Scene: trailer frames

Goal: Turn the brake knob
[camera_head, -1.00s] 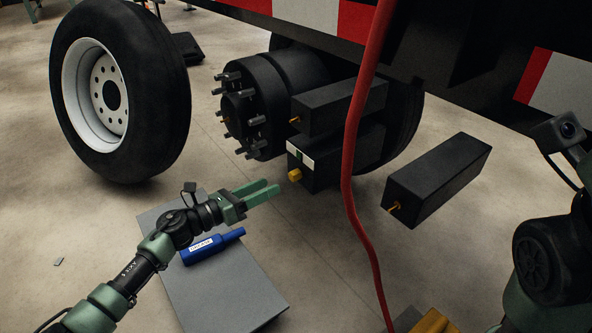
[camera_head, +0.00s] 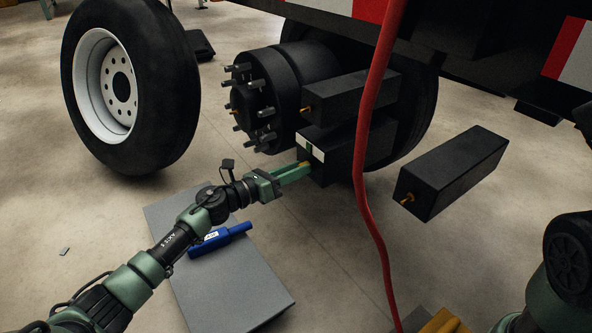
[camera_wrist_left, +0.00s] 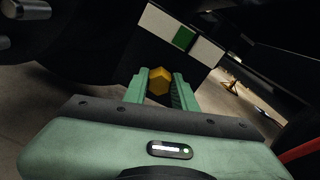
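The brake knob (camera_wrist_left: 158,81) is a yellow, many-sided knob on the front of a black box (camera_head: 332,166) with a white and green label (camera_head: 313,150). My left gripper (camera_head: 306,169) has its green fingertips at the knob. In the left wrist view the left gripper (camera_wrist_left: 160,88) has one finger on each side of the knob, with the knob between the tips. I cannot tell whether the fingers touch it. In the head view the fingers mostly hide the knob. My right gripper is out of view; part of my right arm shows at the lower right.
A red hose (camera_head: 364,130) hangs just right of the labelled box. Another black box (camera_head: 350,97) sits above it, and one more (camera_head: 454,172) lies to the right. A wheel hub with studs (camera_head: 265,100) is behind. A blue tool (camera_head: 220,239) lies on a grey mat (camera_head: 235,285).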

